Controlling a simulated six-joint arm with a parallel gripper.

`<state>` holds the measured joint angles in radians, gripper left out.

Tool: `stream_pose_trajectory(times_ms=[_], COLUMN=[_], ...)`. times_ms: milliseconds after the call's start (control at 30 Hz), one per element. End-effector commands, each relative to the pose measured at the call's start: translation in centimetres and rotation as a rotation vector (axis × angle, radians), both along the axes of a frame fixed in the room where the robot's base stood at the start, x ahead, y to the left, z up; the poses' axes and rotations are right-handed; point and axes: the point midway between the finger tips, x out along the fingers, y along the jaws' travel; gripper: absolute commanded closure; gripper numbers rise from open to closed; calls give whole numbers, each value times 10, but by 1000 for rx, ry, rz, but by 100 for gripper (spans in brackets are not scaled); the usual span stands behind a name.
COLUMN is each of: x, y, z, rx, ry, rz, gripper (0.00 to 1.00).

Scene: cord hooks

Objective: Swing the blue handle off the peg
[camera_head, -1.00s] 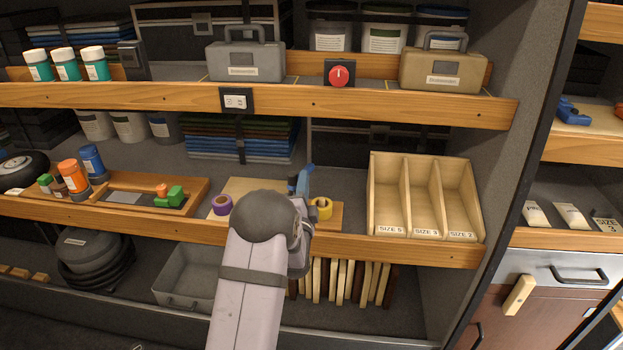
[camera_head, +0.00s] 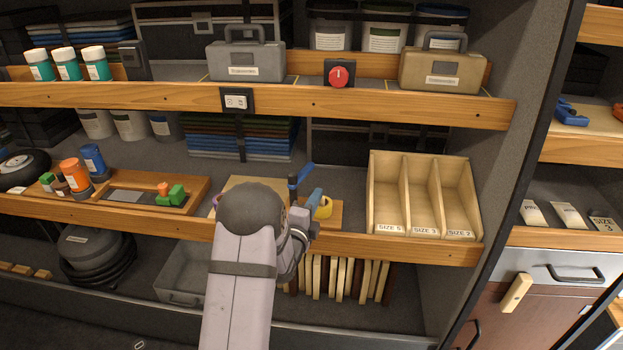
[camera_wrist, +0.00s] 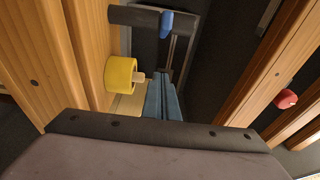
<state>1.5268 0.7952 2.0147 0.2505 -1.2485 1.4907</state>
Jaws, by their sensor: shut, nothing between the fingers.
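The blue handle (camera_head: 305,170) stands above the middle shelf just behind and left of my fingers. In the wrist view the blue handle (camera_wrist: 167,24) is beyond the fingertips, beside a thick grey bar. My gripper (camera_head: 317,193) is shut and empty, apart from the handle as far as I can tell. Its blue-grey fingers (camera_wrist: 158,75) also show in the wrist view, right of a yellow roll (camera_wrist: 120,77) that sits around a short wooden peg (camera_wrist: 139,77). The yellow roll (camera_head: 325,208) is partly behind the fingers in the head view. I cannot make out where the handle rests.
A wooden divided bin (camera_head: 404,185) stands to the right. A tray (camera_head: 140,190) with bottles is at the left. An upper shelf (camera_head: 370,110) with a red knob (camera_head: 340,76) runs above.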

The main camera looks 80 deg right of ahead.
Motion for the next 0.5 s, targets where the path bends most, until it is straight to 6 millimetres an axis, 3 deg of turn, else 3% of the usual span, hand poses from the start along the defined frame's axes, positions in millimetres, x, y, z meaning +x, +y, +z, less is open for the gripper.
stream_pose_trajectory(times_ms=[500], x=[-9], y=[-71], z=[2], rx=[0], ry=[1], rz=[3], gripper=[100])
